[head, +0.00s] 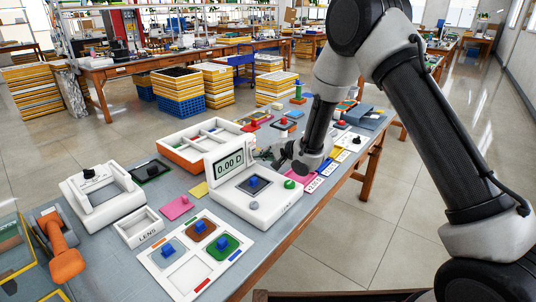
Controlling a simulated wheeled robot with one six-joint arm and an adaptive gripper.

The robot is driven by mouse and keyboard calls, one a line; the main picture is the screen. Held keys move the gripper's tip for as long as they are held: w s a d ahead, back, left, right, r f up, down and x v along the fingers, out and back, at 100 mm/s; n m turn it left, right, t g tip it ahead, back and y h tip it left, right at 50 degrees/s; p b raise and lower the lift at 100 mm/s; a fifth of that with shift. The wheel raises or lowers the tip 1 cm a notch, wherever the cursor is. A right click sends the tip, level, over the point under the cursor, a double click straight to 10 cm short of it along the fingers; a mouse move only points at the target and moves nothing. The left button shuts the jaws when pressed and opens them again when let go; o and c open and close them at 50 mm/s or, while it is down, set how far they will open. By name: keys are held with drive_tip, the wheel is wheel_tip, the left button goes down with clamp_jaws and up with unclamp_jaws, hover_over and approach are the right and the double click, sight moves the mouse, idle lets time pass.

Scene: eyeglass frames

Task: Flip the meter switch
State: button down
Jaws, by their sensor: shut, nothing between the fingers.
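The meter (284,203) is a white device on the table, with an upright display (230,164) reading "0.00 D". A blue piece sits on a dark square pad (253,185) on its top. A green round knob (289,184) is at its right side and a small grey round button (254,205) at its front. I cannot tell which part is the switch. My gripper (266,154) is shut and empty, just right of the display, above or behind the meter's back edge. The fingers are small and partly merge with the background, so contact is unclear.
A white tray (171,283) with colored pads and blue-knobbed pieces lies in front. A divided orange-white box (166,151) stands behind. A white fixture (80,200), a LENS box (125,236) and an orange tool (66,264) are at left. Colored cards (315,184) line the right edge.

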drive_tip(key=shift+w+a+f, duration=0.2)
drive_tip(key=shift+f, duration=0.05)
idle(0.8)
drive_tip(key=shift+r, duration=0.85)
